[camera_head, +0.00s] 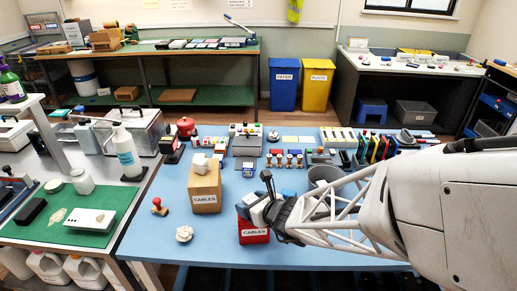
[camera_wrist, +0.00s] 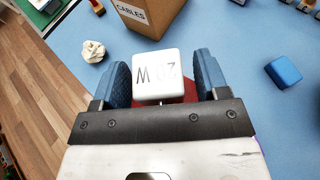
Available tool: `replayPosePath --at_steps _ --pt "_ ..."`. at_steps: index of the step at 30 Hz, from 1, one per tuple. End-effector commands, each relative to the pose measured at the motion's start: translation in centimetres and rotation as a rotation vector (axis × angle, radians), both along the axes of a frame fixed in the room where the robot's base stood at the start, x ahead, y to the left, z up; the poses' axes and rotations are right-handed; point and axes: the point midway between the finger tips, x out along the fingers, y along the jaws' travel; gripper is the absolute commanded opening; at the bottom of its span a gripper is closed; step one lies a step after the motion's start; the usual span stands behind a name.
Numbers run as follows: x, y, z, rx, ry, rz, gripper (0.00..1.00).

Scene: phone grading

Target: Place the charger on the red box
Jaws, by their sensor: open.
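A white cube charger (camera_wrist: 158,78) marked "20W" sits between the fingers of my gripper (camera_wrist: 160,82), which is open with a gap beside the charger. The red box (camera_wrist: 190,92) shows beneath and around the charger, which appears to be on top of it; their contact is hidden.
The brown "CABLES" box (camera_head: 205,192) holds a white block (camera_head: 201,163) on top. A crumpled white lump (camera_head: 184,233) and a red-topped stamp (camera_head: 158,206) lie to the left. A grey bin (camera_head: 322,176) stands right of my gripper. A blue block (camera_wrist: 283,72) lies on the table.

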Motion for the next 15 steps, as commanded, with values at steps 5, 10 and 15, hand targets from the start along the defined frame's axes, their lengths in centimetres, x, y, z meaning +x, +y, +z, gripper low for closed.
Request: replayPosePath --at_steps 5,10,15 --pt "-0.4 -0.5 0.5 0.000 -0.001 -0.001 0.68" --pt "-1.6 -1.7 1.2 0.000 -0.002 -0.003 0.68" --pt "-3.1 -3.2 2.1 0.000 -0.003 -0.001 0.68"
